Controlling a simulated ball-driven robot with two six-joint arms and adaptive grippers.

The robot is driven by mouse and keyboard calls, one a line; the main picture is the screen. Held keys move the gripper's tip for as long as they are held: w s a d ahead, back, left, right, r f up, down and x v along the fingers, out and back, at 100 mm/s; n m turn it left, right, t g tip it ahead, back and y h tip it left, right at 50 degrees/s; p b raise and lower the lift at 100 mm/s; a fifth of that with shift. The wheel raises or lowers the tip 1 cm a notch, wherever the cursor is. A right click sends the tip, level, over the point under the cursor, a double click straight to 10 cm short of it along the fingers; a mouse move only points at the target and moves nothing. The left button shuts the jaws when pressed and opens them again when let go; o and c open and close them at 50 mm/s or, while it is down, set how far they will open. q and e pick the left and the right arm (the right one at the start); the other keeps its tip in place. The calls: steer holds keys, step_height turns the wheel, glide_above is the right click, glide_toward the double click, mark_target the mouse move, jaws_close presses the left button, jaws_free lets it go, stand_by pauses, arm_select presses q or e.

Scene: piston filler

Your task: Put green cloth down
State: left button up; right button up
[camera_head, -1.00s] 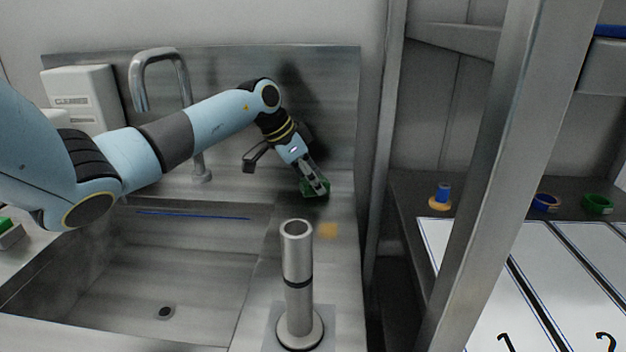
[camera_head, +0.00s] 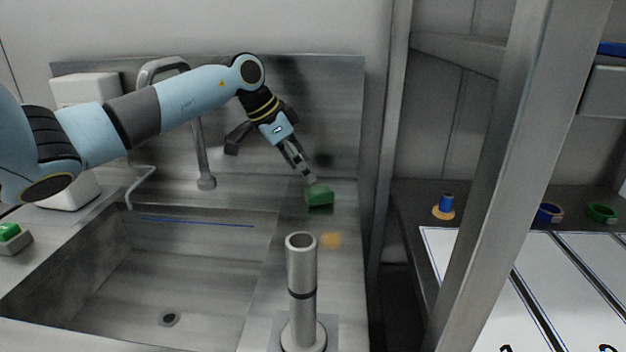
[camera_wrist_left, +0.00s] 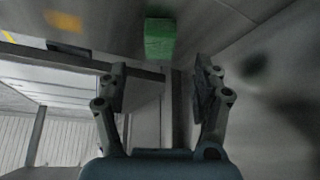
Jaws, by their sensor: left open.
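The green cloth (camera_head: 319,196) is a small folded block lying on the steel counter to the right of the sink, near the back splash. It also shows in the left wrist view (camera_wrist_left: 160,39), beyond the fingertips. My left gripper (camera_head: 308,178) is just above and behind the cloth, pointing down at a slant. In the left wrist view its two fingers (camera_wrist_left: 160,85) are spread with nothing between them, and the cloth is apart from them. My right gripper is not in view.
A metal cylinder (camera_head: 301,280) stands upright on the counter in front of the cloth. The sink basin (camera_head: 130,270) is to the left, with a faucet (camera_head: 203,160) behind it. A steel post (camera_head: 490,170) and a shelf with small coloured items are to the right.

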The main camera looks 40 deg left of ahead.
arm_select(q)
steer(key=shift+v, duration=2.4)
steer(key=shift+d, duration=0.1)
